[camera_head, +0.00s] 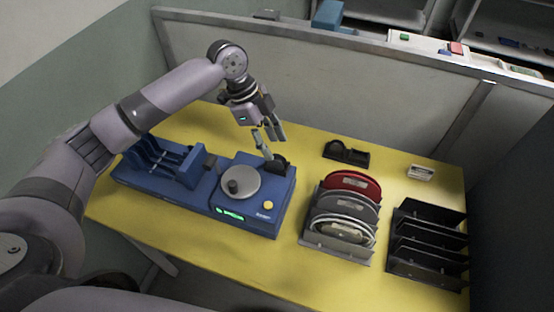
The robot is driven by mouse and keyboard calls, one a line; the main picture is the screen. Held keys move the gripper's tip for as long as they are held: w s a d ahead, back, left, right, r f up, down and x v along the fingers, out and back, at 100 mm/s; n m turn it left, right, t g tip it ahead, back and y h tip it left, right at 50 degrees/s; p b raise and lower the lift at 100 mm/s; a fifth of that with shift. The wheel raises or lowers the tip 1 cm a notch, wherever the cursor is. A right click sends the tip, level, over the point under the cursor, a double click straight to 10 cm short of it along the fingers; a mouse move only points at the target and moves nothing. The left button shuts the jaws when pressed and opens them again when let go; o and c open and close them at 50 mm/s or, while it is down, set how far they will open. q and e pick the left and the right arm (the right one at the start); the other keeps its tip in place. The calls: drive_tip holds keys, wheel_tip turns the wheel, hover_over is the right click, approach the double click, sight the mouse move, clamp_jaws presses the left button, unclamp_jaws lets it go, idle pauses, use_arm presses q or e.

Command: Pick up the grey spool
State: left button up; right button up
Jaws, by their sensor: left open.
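A grey spool (350,206) stands on edge in a dark rack (318,239) on the right part of the table. It sits between a red spool (354,182) behind it and a whitish spool (342,230) in front, which hides its lower part. My left gripper (273,146) is open and empty, pointing down over the back right of the blue machine, up and to the left of the rack. It is apart from the grey spool. My right gripper is not in view.
The blue machine (270,221) carries a round grey plate (250,191) with a dark hub. An empty black rack (405,268) stands right of the spools. A black holder (345,155) and a small white item (420,172) lie behind. A partition (345,85) bounds the yellow table's back.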

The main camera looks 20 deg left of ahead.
sight(277, 157)
use_arm(q)
drive_tip(key=p+x, duration=0.1)
drive_tip(key=x, duration=0.3)
drive_tip(key=shift+s+f, duration=0.2)
drive_tip(key=shift+f, duration=0.05)
clamp_jaws()
drive_tip(key=shift+r, duration=0.1)
